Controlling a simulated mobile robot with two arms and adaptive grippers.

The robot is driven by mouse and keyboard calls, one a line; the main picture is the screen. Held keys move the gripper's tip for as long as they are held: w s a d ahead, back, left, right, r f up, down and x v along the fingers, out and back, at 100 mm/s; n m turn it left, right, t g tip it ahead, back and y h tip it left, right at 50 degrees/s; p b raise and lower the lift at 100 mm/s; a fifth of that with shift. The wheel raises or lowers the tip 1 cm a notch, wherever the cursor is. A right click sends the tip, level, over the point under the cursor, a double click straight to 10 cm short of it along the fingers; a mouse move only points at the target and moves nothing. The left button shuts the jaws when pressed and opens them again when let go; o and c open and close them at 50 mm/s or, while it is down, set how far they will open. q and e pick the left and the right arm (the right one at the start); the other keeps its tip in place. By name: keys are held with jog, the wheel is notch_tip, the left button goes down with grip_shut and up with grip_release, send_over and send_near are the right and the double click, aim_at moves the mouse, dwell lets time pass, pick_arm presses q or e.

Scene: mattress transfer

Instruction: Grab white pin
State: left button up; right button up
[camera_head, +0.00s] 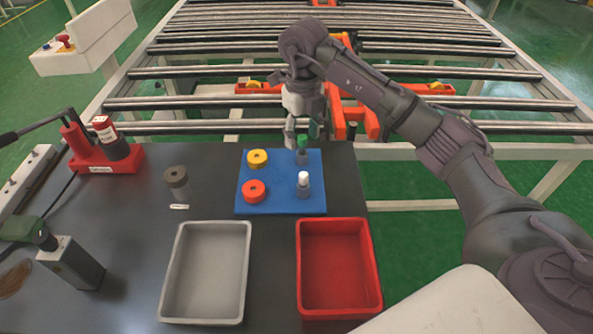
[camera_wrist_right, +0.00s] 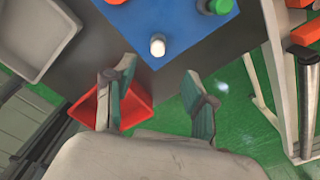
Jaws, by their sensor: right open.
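The white pin (camera_head: 303,179) has a white top and a grey lower part. It stands upright on the front right of a blue mat (camera_head: 276,205). In the right wrist view the white pin (camera_wrist_right: 157,46) shows end-on, just beyond the gap between the fingers. My right gripper (camera_head: 303,131) is open and empty above the back right edge of the mat, behind the white pin and near the green pin (camera_head: 302,142). Its two fingers, with green pads, also show spread in the right wrist view (camera_wrist_right: 159,77). My left gripper is not in view.
A yellow ring (camera_head: 257,157) and a red ring (camera_head: 254,190) lie on the mat's left side. A grey tray (camera_head: 166,275) and a red tray (camera_head: 375,275) sit in front. A dark cylinder (camera_head: 176,178) stands left of the mat. A roller conveyor (camera_head: 200,48) runs behind.

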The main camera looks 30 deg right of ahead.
jog(key=p, duration=0.1)
send_over(303, 173)
notch_tip(303, 173, down, 7)
jog(key=shift+s+r, duration=0.1)
jog(key=shift+s, duration=0.05)
jog(key=shift+f, duration=0.25)
notch_tip(303, 173, down, 4)
jog(key=shift+f+p, duration=0.1)
jog(key=shift+p, duration=0.8)
jog(key=shift+f, duration=0.35)
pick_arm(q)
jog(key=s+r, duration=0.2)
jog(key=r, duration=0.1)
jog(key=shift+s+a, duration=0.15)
pick_arm(e)
grip_shut()
